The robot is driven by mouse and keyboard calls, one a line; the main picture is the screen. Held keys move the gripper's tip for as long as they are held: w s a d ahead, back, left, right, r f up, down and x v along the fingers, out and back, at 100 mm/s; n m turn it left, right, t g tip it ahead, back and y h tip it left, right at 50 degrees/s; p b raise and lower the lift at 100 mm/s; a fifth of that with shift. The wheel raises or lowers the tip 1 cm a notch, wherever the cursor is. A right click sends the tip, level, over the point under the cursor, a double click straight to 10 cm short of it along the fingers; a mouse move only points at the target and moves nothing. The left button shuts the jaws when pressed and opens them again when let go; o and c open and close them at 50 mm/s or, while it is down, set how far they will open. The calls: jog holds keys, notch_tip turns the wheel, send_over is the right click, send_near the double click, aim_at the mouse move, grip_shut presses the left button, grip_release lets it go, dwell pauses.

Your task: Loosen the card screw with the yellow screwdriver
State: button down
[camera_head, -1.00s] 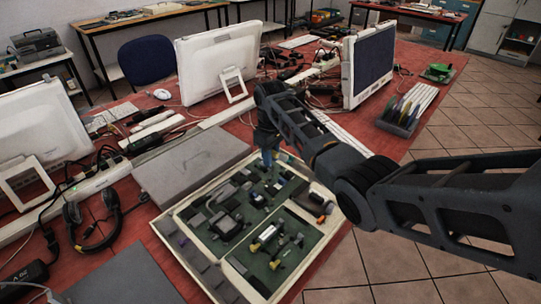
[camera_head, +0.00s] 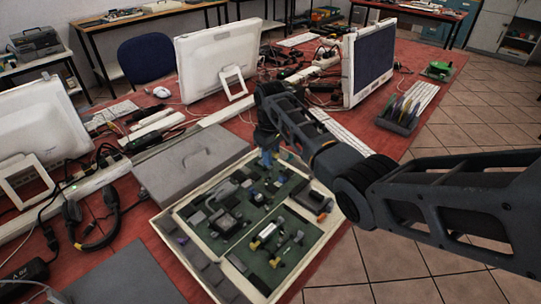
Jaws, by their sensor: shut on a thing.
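An open, pale-rimmed case (camera_head: 178,247) with green circuit boards lies on the red table. My gripper (camera_head: 267,156) points down at the far edge of the case. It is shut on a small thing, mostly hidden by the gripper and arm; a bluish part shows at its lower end. I cannot tell whether this is the yellow screwdriver. A yellow-marked part (camera_head: 266,233) lies on the nearer board; I cannot tell what it is. The card screw is too small to make out.
A grey cover panel (camera_head: 190,163) lies left of the case. Two white monitors (camera_head: 215,70) (camera_head: 368,65) stand behind. Headphones (camera_head: 92,225) and cables lie at left. Tiled floor is beyond the table's right edge.

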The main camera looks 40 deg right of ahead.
jog(key=n+p, duration=0.1)
jog(key=n, duration=0.3)
jog(key=shift+n, duration=1)
jog(key=n, duration=0.2)
jog(key=shift+d+n+p, duration=0.1)
jog(key=shift+n+p, duration=0.25)
jog(key=shift+n, duration=0.05)
jog(key=n, duration=0.3)
jog(key=shift+w, duration=0.1)
